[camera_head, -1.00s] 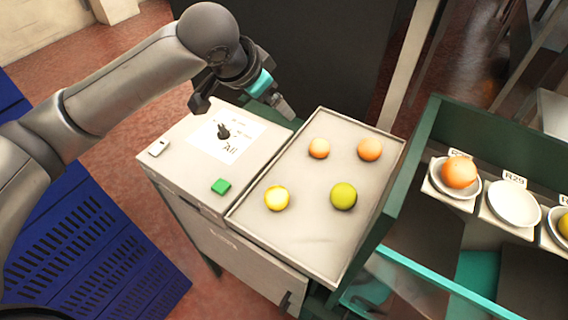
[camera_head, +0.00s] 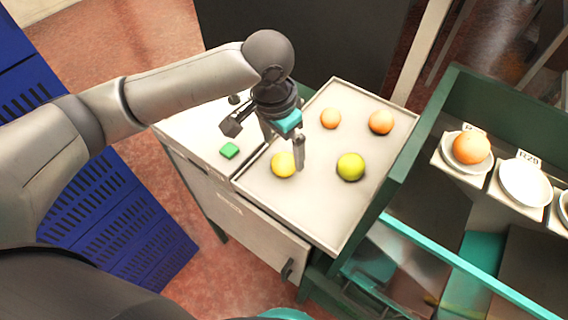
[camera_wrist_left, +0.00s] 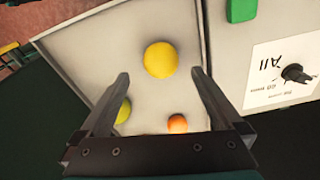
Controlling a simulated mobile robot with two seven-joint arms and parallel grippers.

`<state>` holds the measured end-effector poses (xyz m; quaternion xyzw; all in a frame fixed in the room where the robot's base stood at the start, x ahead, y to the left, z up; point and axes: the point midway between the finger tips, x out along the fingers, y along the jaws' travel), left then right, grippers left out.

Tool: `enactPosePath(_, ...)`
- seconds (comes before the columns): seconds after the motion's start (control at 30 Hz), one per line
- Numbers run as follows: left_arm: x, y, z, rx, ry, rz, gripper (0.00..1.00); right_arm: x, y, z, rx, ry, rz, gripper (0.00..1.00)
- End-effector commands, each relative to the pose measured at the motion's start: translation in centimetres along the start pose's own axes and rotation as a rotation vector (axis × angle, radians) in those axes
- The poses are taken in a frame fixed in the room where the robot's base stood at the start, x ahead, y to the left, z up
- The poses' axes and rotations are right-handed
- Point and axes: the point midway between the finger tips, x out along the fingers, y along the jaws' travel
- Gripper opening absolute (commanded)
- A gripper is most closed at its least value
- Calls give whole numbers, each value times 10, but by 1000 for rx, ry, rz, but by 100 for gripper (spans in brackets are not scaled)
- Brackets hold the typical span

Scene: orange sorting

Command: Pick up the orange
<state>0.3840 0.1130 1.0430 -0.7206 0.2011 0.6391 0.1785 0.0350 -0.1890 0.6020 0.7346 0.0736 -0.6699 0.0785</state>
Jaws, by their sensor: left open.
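Two oranges lie at the back of the pale tray (camera_head: 315,215): a smaller one (camera_head: 330,118) and another (camera_head: 380,122) to its right. A yellow fruit (camera_head: 284,164) and a yellow-green fruit (camera_head: 350,166) lie nearer the front. My left gripper (camera_head: 288,148) is open and empty above the tray, close to the yellow fruit. In the left wrist view the yellow fruit (camera_wrist_left: 160,60) shows just beyond and between the open fingers (camera_wrist_left: 160,78). The yellow-green fruit (camera_wrist_left: 123,111) is partly behind one finger, and one orange (camera_wrist_left: 177,123) shows near the gripper body. My right gripper is out of view.
A panel with a green button (camera_head: 229,150) and a dark knob (camera_wrist_left: 296,73) adjoins the tray. To the right, a green-walled rack (camera_head: 420,140) holds plates, one with an orange (camera_head: 471,148) and one empty (camera_head: 525,183). Blue slatted crates (camera_head: 110,205) stand at left.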

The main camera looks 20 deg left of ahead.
Motion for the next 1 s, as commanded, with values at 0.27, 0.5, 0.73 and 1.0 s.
enactPosePath(0.27, 29, -2, 2, -1, -3, 0, 100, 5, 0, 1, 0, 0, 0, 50)
enactPosePath(0.5, 55, -2, 2, 1, 1, 0, 100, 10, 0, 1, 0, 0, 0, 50)
enactPosePath(0.73, 55, -2, 2, 1, 2, 0, 100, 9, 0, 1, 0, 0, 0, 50)
enactPosePath(1.0, 55, -2, 2, 1, 2, 0, 70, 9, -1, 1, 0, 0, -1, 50)
